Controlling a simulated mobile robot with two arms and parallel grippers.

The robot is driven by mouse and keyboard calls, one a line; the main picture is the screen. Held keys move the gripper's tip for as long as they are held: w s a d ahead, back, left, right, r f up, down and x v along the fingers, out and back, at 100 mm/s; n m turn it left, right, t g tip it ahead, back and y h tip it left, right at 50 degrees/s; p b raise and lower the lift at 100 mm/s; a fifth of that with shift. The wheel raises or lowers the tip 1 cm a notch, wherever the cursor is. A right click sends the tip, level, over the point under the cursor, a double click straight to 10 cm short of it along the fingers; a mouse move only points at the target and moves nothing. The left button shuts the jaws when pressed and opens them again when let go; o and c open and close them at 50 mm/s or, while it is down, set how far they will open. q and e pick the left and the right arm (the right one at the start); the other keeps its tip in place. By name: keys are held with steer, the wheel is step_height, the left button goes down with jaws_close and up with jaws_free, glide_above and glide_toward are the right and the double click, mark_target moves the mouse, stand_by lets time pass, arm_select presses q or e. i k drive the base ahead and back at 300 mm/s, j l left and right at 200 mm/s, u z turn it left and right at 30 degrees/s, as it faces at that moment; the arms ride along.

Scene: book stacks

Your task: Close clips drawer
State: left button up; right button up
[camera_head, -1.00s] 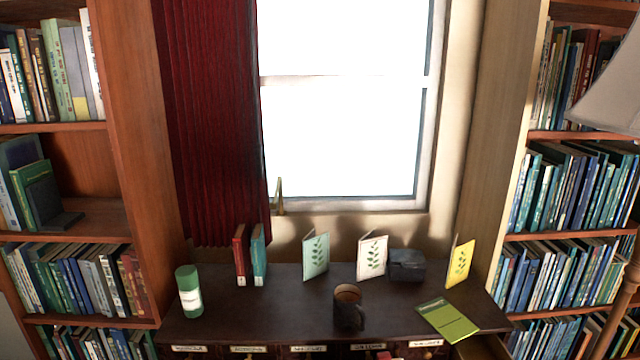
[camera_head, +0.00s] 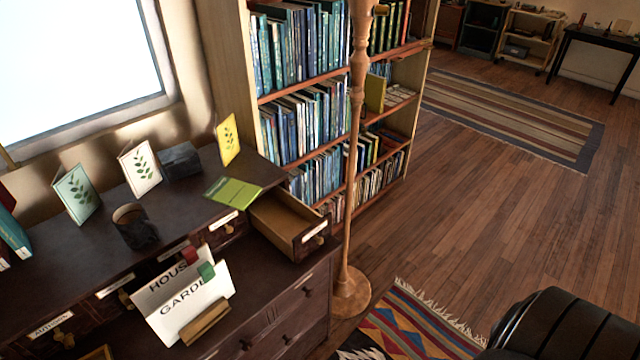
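A small wooden drawer (camera_head: 308,244) sticks out, open, at the right end of the dark desk (camera_head: 90,250). Its front carries a pale label and a small knob; the label is too small to read, so I cannot tell from it that this is the clips drawer. The drawer looks empty inside as far as it shows. The other small drawers in the row, such as the one with a label at the left (camera_head: 52,326), look shut. Neither of my grippers is in view.
A wooden lamp pole (camera_head: 352,180) stands close to the right of the open drawer. A sign with "HOUSE" and "GARDEN" cards (camera_head: 185,300) stands in front of the drawer row. A green notepad (camera_head: 233,192) lies above the drawer. Open floor (camera_head: 480,220) lies to the right.

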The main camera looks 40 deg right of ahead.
mark_target(295, 229)
steer(key=z, duration=1.05)
